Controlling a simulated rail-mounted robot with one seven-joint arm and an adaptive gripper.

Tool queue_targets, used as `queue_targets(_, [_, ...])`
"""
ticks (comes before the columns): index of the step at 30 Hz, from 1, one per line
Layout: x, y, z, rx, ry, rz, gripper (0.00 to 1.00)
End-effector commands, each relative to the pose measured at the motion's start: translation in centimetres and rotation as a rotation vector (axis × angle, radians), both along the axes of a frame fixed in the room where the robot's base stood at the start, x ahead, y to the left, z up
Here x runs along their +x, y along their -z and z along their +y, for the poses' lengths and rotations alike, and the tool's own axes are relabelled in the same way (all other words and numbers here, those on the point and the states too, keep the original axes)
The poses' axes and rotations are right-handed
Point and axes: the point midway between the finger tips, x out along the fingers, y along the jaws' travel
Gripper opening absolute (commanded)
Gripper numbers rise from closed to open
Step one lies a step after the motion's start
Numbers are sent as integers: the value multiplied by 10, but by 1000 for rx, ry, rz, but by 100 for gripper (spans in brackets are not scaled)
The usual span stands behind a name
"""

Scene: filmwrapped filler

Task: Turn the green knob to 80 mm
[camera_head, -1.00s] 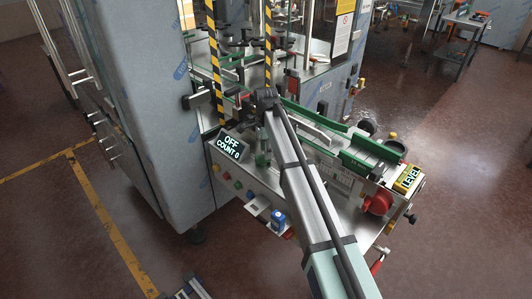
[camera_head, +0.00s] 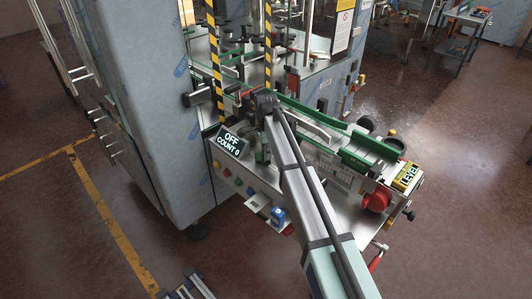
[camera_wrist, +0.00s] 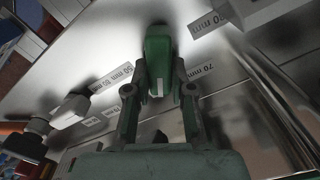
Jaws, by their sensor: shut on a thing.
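The green knob (camera_wrist: 158,50) stands out from a bright metal plate in the wrist view. It is a long green handle with a white mark at its near end. My gripper (camera_wrist: 161,86) is shut on it, with one finger on each side. A "70 mm" label (camera_wrist: 203,68) lies just right of the knob, and a "90 mm" label (camera_wrist: 209,21) is farther up right. More mm labels (camera_wrist: 110,80) lie to the left, one of them partly covered and hard to read. In the head view, my arm hides most of the grip area.
Pale blocks (camera_wrist: 72,108) on dark fittings stand left of the knob. A metal bar (camera_wrist: 275,95) runs along the right. In the head view, an "OFF / COUNT 0" display (camera_head: 230,143), a red knob (camera_head: 377,199) and a "LEVEL" box (camera_head: 407,176) sit on the machine.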

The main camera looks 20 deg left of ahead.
Motion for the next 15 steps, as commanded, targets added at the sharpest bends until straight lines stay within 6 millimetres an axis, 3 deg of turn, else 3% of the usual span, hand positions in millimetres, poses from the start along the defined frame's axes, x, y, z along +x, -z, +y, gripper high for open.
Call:
queue_targets(8, [0, 1, 0, -1, -57, 1, 0])
queue_targets(15, [2, 2, 2, -1, -208, 2, 0])
